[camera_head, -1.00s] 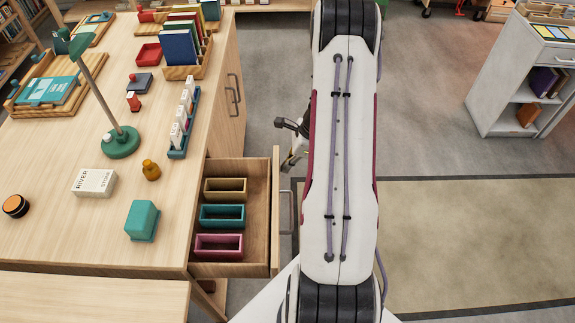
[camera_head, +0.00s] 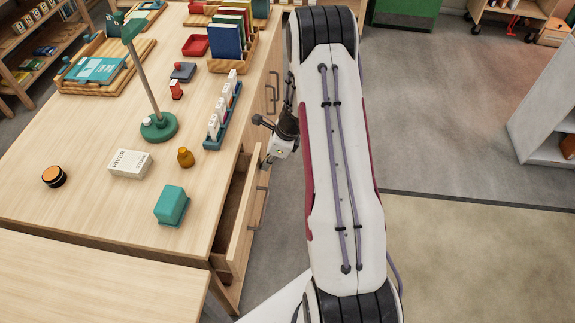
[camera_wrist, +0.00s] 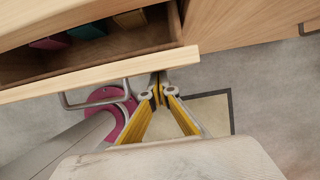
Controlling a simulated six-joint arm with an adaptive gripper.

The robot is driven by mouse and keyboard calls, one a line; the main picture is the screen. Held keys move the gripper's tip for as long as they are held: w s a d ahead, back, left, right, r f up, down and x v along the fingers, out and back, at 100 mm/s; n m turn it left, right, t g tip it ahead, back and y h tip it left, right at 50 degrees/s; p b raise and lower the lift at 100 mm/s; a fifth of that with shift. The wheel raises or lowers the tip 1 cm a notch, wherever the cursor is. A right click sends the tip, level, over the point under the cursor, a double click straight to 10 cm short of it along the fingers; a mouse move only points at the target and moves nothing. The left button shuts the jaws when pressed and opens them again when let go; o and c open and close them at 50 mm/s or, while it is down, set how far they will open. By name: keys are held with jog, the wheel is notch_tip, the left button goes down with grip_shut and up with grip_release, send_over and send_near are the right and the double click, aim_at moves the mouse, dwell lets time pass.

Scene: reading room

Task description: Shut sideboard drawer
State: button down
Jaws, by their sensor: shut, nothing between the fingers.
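The sideboard drawer (camera_head: 243,215) is partly open, with a narrow gap between its light wood front and the sideboard (camera_head: 225,190). In the wrist view the drawer front (camera_wrist: 110,72) crosses the upper left, with its grey bar handle (camera_wrist: 66,101) on the near side. Pink, teal and tan boxes show inside it. My gripper (camera_wrist: 159,88) is shut and empty, its yellow-sided fingers meeting at the drawer front's right end, right of the handle. They look close against the front; contact is unclear. In the head view my gripper (camera_head: 267,160) is at the drawer's far end, its tips partly hidden.
On the sideboard top stand a green lamp (camera_head: 158,126), a teal box (camera_head: 171,205), a white box (camera_head: 129,163) and a book rack (camera_head: 232,55). A low wood surface (camera_head: 100,290) lies in front. Open floor (camera_head: 450,150) lies right of my arm.

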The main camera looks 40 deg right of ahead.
aim_at(247, 161)
jog(key=w+a, duration=0.5)
jog(key=shift+w+a+r, duration=0.1)
dwell(0.3)
jog(key=shift+s+d, duration=0.35)
jog(key=shift+d, duration=0.05)
jog(key=shift+s+d, duration=1.2)
jog(key=v, duration=1)
jog(key=shift+s+n, duration=0.15)
jog(key=shift+n, duration=0.15)
